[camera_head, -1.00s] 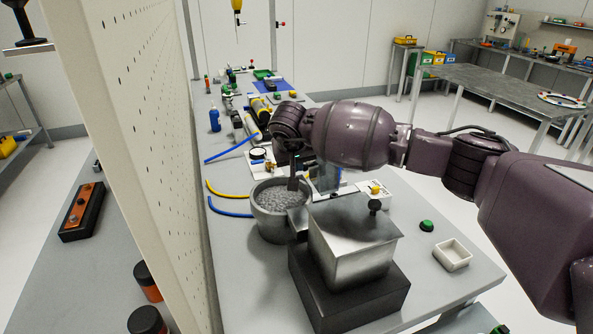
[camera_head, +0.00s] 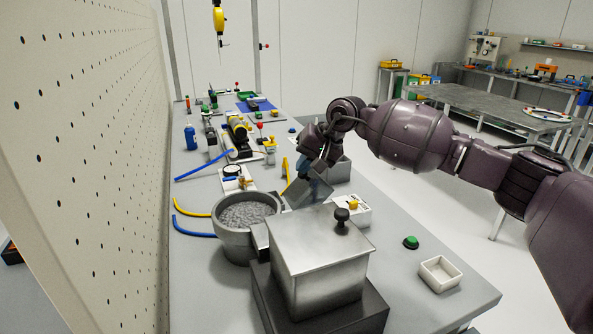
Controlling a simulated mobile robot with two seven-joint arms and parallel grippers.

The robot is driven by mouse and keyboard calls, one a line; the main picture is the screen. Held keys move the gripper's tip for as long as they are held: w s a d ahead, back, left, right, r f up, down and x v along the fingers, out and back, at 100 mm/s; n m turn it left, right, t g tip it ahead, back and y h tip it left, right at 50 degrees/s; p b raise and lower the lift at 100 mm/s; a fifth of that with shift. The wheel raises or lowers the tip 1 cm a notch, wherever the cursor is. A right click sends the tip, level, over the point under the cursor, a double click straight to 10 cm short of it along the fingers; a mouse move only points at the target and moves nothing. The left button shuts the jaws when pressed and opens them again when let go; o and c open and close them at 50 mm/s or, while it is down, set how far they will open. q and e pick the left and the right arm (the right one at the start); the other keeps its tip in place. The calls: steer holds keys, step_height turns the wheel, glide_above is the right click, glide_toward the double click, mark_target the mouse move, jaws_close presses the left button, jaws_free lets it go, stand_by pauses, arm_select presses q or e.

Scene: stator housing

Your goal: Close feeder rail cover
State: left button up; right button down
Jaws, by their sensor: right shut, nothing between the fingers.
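My right gripper (camera_head: 308,172) is shut and empty, pointing down beyond the metal box. Its fingertips are small and partly lost against the things behind, so contact is unclear. A grey tilted plate (camera_head: 307,191), which looks like the feeder rail cover, stands raised just below the gripper. The rail under the plate is largely hidden by the box. The feeder bowl (camera_head: 243,214), full of small grey parts, stands to the left of the plate. My left gripper is not in view.
A metal box with a black-knobbed lid (camera_head: 318,238) stands on a dark base in front. A white unit with a yellow knob (camera_head: 352,208), a green button (camera_head: 410,242) and a white tray (camera_head: 440,273) lie to the right. A perforated panel (camera_head: 90,150) borders the left.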

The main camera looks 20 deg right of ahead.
mark_target(324, 181)
steer(key=d+f+y+b, duration=0.2)
steer(key=b, duration=0.1)
steer(key=d+f+m+y+b, duration=0.1)
steer(key=d+f+y+b, duration=0.1)
steer(key=f+y+b, duration=0.1)
steer(key=shift+w+d, duration=0.2)
steer(key=shift+d+f+m+t+y+b, duration=0.5)
steer(key=shift+y+b, duration=0.4)
steer(key=shift+b, duration=0.35)
steer(key=shift+d+f+y+b, duration=0.15)
steer(key=shift+d+y+b, duration=0.1)
steer(key=shift+y+b, duration=0.15)
steer(key=shift+d, duration=0.1)
steer(key=shift+r, duration=0.2)
steer(key=shift+s+r, duration=0.15)
steer(key=shift+r, duration=0.4)
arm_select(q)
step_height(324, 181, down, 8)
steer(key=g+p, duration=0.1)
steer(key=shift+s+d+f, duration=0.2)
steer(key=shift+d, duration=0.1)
arm_select(e)
steer(key=r+v, duration=0.2)
steer(key=v, duration=0.9)
steer(key=shift+w+a+r, duration=0.15)
steer(key=shift+w+a, duration=0.1)
